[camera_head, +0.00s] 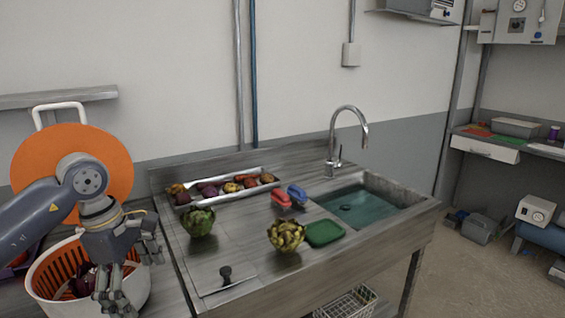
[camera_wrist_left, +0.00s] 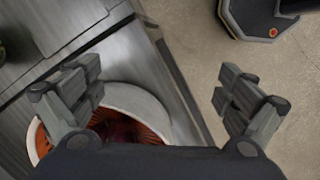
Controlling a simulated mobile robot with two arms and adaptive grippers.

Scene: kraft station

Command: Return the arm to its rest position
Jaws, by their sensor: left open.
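My left gripper (camera_head: 137,270) hangs at the left of the counter, beside and over a white basket (camera_head: 134,293) with an orange ribbed inside. In the left wrist view the two fingers of my left gripper (camera_wrist_left: 160,95) are spread wide apart with nothing between them. The basket (camera_wrist_left: 150,100) shows below the fingers there, with dark red contents. My left arm comes in from the left in the head view. My right gripper does not show in either view.
A steel counter (camera_head: 190,250) holds two artichokes (camera_head: 200,222) (camera_head: 286,236), a vegetable tray (camera_head: 223,187), a green dish (camera_head: 324,233), red and blue items (camera_head: 288,196) and a sink (camera_head: 362,208) with a tap (camera_head: 337,140). An orange disc (camera_head: 40,160) stands behind my arm.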

